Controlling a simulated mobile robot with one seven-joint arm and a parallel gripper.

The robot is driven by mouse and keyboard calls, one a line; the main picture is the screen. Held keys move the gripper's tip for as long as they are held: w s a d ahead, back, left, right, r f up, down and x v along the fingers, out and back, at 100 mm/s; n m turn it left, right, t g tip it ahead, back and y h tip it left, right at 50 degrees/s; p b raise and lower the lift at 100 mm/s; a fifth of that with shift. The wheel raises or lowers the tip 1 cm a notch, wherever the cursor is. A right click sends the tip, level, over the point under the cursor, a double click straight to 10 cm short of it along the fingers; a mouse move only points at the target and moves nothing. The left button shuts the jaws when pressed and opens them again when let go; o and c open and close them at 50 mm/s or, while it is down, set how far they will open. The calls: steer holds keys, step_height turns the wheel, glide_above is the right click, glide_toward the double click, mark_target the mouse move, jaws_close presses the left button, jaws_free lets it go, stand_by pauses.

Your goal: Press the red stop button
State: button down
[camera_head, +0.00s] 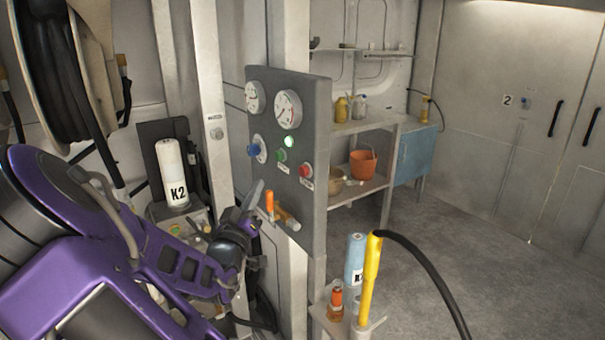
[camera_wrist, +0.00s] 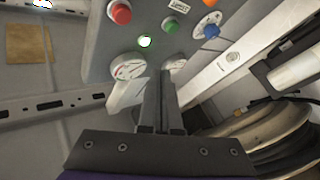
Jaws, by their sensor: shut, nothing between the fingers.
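The red stop button (camera_head: 306,170) sits at the lower right of the grey control panel (camera_head: 318,120), right of a green button (camera_head: 281,155) and a blue knob (camera_head: 253,150). In the wrist view the red button (camera_wrist: 121,13) is near the top edge, left of the green button (camera_wrist: 170,25) and the blue knob (camera_wrist: 211,30). My gripper (camera_head: 259,184) is shut and empty, left of and below the red button in the head view, apart from it. In the wrist view its fingertips (camera_wrist: 160,76) lie over the gauge area.
An orange-handled valve (camera_head: 270,205) sticks out below the buttons, close to my gripper. A green lamp (camera_head: 289,141) is lit above them. A white K2 canister (camera_head: 172,172) stands at left. A yellow nozzle (camera_head: 370,275) with a black hose stands at lower right.

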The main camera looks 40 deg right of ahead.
stand_by(0.3)
steer(key=d+b, duration=0.2)
steer(key=d, duration=0.6)
steer(key=shift+s+d, duration=0.25)
steer(key=shift+d, duration=0.1)
steer(key=shift+d, duration=0.15)
stand_by(1.7)
steer(key=shift+d, duration=0.3)
steer(key=shift+d+b, duration=0.4)
steer(key=shift+d, duration=0.05)
stand_by(0.7)
stand_by(0.3)
steer(key=shift+a, duration=0.9)
steer(key=shift+w+a+p, duration=0.1)
steer(key=shift+a+p, duration=0.65)
steer(key=shift+a, duration=1.75)
